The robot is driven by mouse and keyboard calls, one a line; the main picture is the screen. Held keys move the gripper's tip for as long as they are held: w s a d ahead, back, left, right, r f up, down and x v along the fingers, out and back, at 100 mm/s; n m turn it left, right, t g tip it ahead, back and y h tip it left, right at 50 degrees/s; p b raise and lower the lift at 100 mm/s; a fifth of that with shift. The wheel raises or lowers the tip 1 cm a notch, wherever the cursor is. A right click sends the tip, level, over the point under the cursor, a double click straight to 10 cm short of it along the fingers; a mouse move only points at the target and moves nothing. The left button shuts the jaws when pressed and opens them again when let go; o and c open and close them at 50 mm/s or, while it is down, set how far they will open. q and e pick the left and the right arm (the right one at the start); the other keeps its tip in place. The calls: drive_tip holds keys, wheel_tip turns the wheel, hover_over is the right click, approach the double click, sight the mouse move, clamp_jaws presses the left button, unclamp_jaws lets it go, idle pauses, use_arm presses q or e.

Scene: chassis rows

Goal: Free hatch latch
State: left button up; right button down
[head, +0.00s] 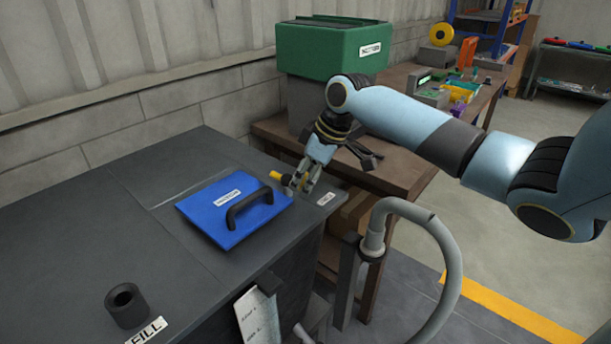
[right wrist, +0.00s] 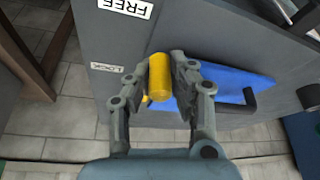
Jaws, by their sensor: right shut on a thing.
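The blue hatch (head: 232,207) with a black handle (head: 249,207) and a white label lies flat on the dark grey cabinet top. The yellow latch (head: 276,175) sits beside the hatch's far right corner. My right gripper (head: 296,184) is shut on the yellow latch, which shows between its fingers in the right wrist view (right wrist: 160,77). A FREE label (right wrist: 126,7) and a LOCK label (right wrist: 107,68) are on the grey surface near the latch. The hatch is partly hidden behind the fingers in the right wrist view. My left gripper is not in view.
A dark filler pipe (head: 126,305) stands by a FILL label at the front left. A grey hose (head: 447,270) curves up right of the cabinet. A green bin (head: 330,48) stands on the wooden bench behind. The cabinet top left of the hatch is clear.

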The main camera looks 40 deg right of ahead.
drive_tip(key=shift+a+r+p, duration=0.15)
drive_tip(key=shift+r+p, duration=0.1)
drive_tip(key=shift+p, duration=0.15)
drive_tip(key=shift+f+m, duration=0.1)
drive_tip(key=shift+m, duration=0.2)
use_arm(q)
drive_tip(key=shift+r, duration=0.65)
use_arm(e)
drive_tip(key=shift+f, duration=0.1)
drive_tip(key=c, duration=1.2)
unclamp_jaws()
drive_tip(key=v, duration=1.2)
